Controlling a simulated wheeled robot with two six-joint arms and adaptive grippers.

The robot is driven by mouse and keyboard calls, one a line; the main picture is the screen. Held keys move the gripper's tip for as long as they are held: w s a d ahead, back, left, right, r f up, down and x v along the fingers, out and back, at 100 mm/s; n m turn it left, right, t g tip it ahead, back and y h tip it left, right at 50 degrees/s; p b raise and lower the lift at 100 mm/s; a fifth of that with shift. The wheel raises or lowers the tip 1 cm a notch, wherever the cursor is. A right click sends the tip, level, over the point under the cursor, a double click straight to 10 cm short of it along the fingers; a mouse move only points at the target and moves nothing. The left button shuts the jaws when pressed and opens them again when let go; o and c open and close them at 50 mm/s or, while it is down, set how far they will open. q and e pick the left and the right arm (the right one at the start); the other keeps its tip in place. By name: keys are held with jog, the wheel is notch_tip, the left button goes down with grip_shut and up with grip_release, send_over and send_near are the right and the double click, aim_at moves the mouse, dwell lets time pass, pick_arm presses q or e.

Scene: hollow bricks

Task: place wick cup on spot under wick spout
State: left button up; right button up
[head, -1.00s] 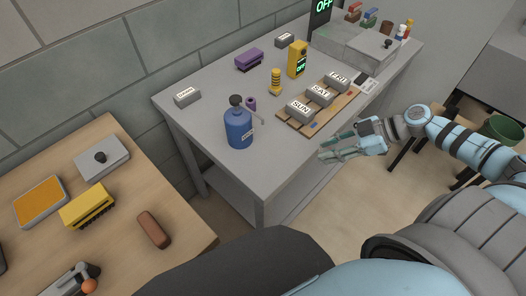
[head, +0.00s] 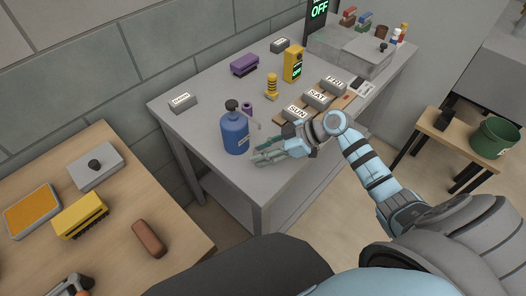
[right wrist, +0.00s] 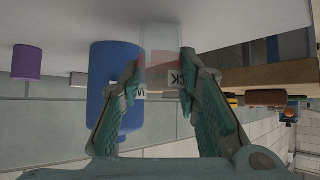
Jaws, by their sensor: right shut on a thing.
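My right gripper (head: 268,155) is at the front of the grey table, just right of the blue bottle (head: 235,135). In the right wrist view, my right gripper (right wrist: 162,72) is shut on a clear cup (right wrist: 160,40) with a partly hidden label ending in "CK". The picture there is upside down. The blue bottle (right wrist: 108,65) stands close behind the cup, with a thin spout (head: 253,124) on its right side in the head view. Whether the cup touches the table, and the spot under the spout, I cannot make out. My left gripper is not in view.
A small purple cylinder (head: 247,108) stands behind the bottle. Grey blocks marked SUN (head: 295,114), SAT and FRI stand on a wooden board to the right. A yellow item (head: 272,87) is further back. A wooden table (head: 120,225) with several objects is at left.

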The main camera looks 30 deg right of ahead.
jog(key=shift+f, duration=0.15)
jog(key=o, duration=0.9)
jog(key=shift+o, duration=0.2)
jog(key=shift+r, duration=0.3)
jog(key=v, duration=1.2)
jog(key=shift+p, duration=0.3)
jog(key=shift+f, duration=0.1)
